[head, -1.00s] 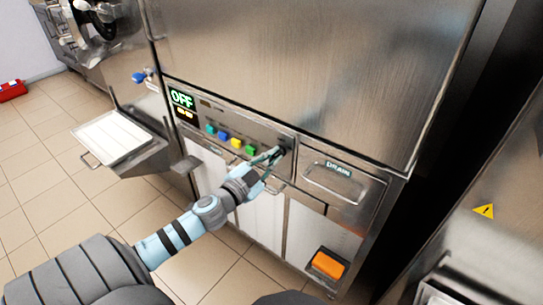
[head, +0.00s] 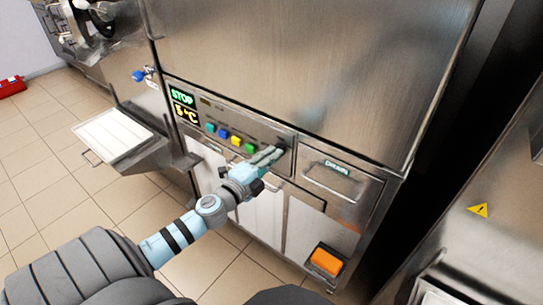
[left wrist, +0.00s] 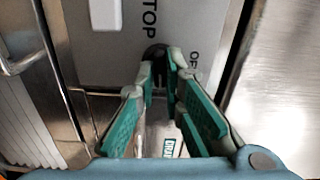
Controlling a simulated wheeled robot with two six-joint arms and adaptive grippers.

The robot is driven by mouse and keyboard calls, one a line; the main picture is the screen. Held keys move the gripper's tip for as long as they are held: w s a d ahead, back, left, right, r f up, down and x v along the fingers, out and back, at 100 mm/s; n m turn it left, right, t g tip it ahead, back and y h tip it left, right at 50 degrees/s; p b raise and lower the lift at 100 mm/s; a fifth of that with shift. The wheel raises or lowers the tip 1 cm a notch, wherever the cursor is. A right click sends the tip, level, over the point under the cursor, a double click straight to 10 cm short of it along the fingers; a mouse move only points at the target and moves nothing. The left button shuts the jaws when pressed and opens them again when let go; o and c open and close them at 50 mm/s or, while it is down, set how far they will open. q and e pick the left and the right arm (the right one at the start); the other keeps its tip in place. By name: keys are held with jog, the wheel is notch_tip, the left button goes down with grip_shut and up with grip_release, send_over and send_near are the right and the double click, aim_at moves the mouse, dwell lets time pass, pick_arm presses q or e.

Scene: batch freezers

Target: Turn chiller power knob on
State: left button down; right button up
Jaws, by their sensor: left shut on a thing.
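The dark chiller power knob (head: 284,147) sits at the right end of the steel control panel, mostly hidden by my fingertips. In the left wrist view the black knob (left wrist: 155,51) shows between the finger ends. My left gripper (head: 274,155) is shut on the knob, and its teal-padded fingers (left wrist: 162,72) flank it closely. The display (head: 184,106) at the panel's left end reads STOP in green, with a yellow temperature reading that looks like 5 °C below it. My right gripper is not in view.
Several coloured buttons (head: 236,140) sit left of the knob. A DRAIN drawer (head: 341,180) with a handle is to its right. A white-topped shelf (head: 112,134) juts out at the left, and an orange block (head: 326,262) is low down.

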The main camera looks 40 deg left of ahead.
pick_arm(q)
jog(key=shift+m, duration=0.5)
jog(key=c, duration=1.7)
grip_release()
jog(key=shift+s, duration=0.1)
jog(key=s, duration=1.2)
jog(key=shift+d, duration=0.1)
